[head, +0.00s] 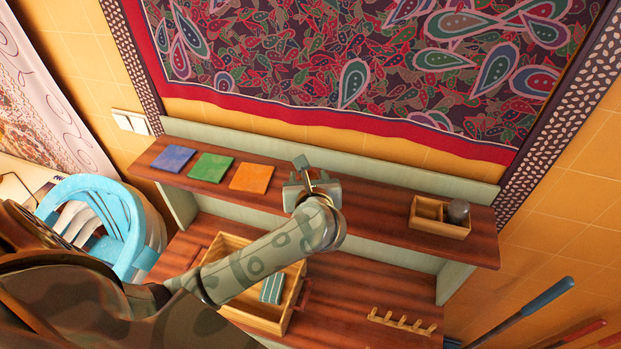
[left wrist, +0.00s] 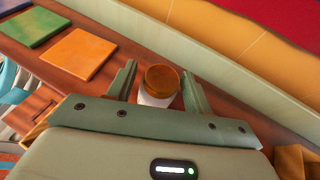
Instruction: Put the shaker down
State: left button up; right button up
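The shaker (left wrist: 163,82) has a round orange-brown lid and a white body. In the left wrist view it stands between the two fingers of my left gripper (left wrist: 160,85), with narrow gaps at its sides, so the fingers look open around it. In the head view my left gripper (head: 310,184) is over the middle of the upper wooden shelf (head: 375,210), right of the orange tile (head: 251,177). The shaker is mostly hidden there. Its base is hidden in the left wrist view, so contact with the shelf is unclear. My right gripper is not in view.
A small divided wooden box (head: 426,226) stands right on the shelf, a dark grey rounded item (head: 458,211) in its right compartment. Green (head: 210,167) and blue (head: 173,158) tiles lie left. Below are a wooden tray (head: 252,321) and a peg rack (head: 402,320).

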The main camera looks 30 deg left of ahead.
pick_arm(q)
jog(key=shift+o, duration=0.5)
jog(key=shift+w+d, duration=0.25)
jog(key=shift+d, duration=0.1)
jog(key=shift+r, duration=0.15)
jog(key=shift+s+r, duration=0.15)
jog(key=shift+s, duration=0.05)
jog(key=b+v, duration=0.1)
jog(key=v, duration=1)
jog(key=shift+s+d+b, duration=0.15)
jog(key=shift+s+b, duration=0.15)
jog(key=shift+b, duration=0.05)
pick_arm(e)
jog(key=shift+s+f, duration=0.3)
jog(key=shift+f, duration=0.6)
